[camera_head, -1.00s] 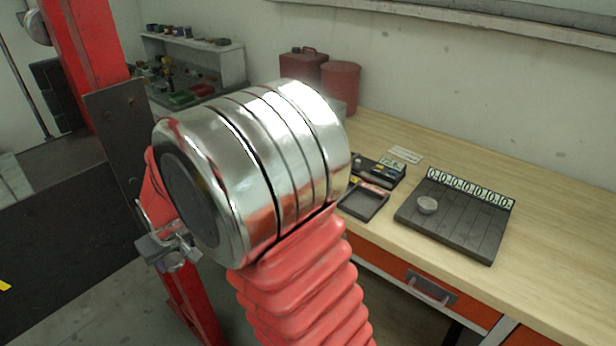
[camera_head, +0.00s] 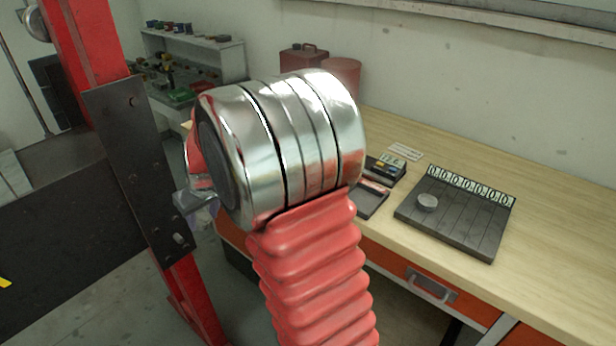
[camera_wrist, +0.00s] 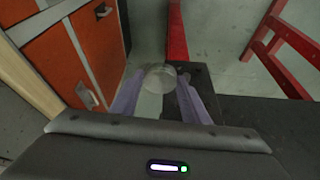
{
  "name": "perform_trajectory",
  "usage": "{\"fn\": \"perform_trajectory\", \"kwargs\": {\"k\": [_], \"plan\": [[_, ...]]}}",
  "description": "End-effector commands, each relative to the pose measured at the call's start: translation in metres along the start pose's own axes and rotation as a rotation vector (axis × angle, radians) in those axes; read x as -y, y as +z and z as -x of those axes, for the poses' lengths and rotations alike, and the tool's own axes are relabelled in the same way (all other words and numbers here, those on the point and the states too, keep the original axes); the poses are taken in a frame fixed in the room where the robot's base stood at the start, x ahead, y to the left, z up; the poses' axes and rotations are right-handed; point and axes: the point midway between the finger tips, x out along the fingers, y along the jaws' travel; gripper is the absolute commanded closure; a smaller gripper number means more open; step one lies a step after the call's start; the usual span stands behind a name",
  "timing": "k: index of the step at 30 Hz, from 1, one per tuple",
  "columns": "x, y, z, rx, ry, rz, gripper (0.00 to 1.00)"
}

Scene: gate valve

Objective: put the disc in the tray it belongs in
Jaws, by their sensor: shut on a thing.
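My gripper (camera_wrist: 160,88) is shut on a pale grey disc (camera_wrist: 159,76), which sits between the two fingertips in the wrist view. In the head view my gripper is mostly hidden behind my arm, and the disc cannot be made out there. On the bench, a dark slotted tray (camera_head: 470,231) has a row of numbered white labels (camera_head: 472,186) along its back edge. A round grey piece (camera_head: 427,202) sits in its left part. A smaller dark tray (camera_head: 369,204) lies left of it, partly hidden by my arm. The held disc is away from both trays, over the floor.
The wooden bench (camera_head: 555,245) has orange drawers (camera_head: 430,287) beneath; these also show in the wrist view (camera_wrist: 57,70). A dark box of small items (camera_head: 388,167) and red cans (camera_head: 303,60) stand on the bench. A red post with a dark plate (camera_head: 135,165) stands at left.

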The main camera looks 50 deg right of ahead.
Motion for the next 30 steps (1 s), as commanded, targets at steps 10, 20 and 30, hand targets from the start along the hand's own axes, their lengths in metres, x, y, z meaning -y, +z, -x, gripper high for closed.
{"fn": "perform_trajectory", "kwargs": {"k": [10, 20, 30], "plan": [[-0.124, -0.014, 0.043, -0.004, -0.009, 0.023, 0.97], [-0.234, -0.003, 0.099, -0.003, -0.032, 0.082, 0.97], [-0.316, 0.023, 0.157, -0.001, -0.062, 0.153, 0.97]]}}
